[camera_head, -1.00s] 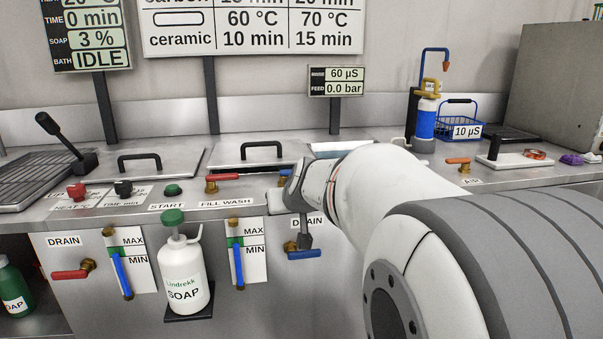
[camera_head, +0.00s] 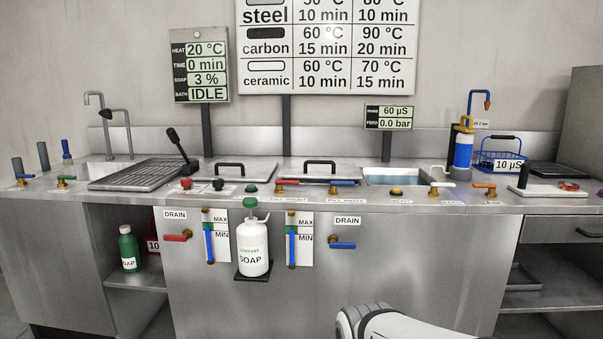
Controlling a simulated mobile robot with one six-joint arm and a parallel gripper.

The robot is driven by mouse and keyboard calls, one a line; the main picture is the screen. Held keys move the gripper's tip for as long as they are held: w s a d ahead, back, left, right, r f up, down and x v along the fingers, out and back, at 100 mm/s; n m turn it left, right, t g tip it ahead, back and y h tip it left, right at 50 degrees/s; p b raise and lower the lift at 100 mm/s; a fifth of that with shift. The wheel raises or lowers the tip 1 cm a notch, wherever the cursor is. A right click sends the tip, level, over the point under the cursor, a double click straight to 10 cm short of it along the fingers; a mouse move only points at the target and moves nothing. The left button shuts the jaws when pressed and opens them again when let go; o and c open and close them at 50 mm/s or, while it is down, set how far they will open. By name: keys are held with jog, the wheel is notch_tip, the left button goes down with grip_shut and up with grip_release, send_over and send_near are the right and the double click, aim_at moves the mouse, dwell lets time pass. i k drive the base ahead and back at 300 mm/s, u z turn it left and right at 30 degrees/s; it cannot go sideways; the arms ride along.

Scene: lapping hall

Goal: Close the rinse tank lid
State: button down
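Two flat steel lids with black bar handles lie side by side on the counter, a left lid (camera_head: 230,178) and a right lid (camera_head: 292,175). No label naming either as the rinse tank's is legible. In the earlier view a dark strip shows under the right lid's front edge; whether it is fully seated now cannot be told. Right of it is an uncovered basin (camera_head: 398,180) with a pale blue surface. Part of my white arm shows at the bottom edge; my gripper is out of view.
Red and blue valve levers (camera_head: 342,183) line the counter's front edge. A white soap bottle (camera_head: 253,262) stands on a front bracket between level gauges. A ribbed drainboard (camera_head: 125,178) and black lever (camera_head: 178,145) are at left, a blue basket (camera_head: 502,158) at right.

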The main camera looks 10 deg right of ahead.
aim_at(308, 168)
jog(key=z, duration=0.2)
jog(key=i, duration=1.35)
jog(key=z, duration=0.3)
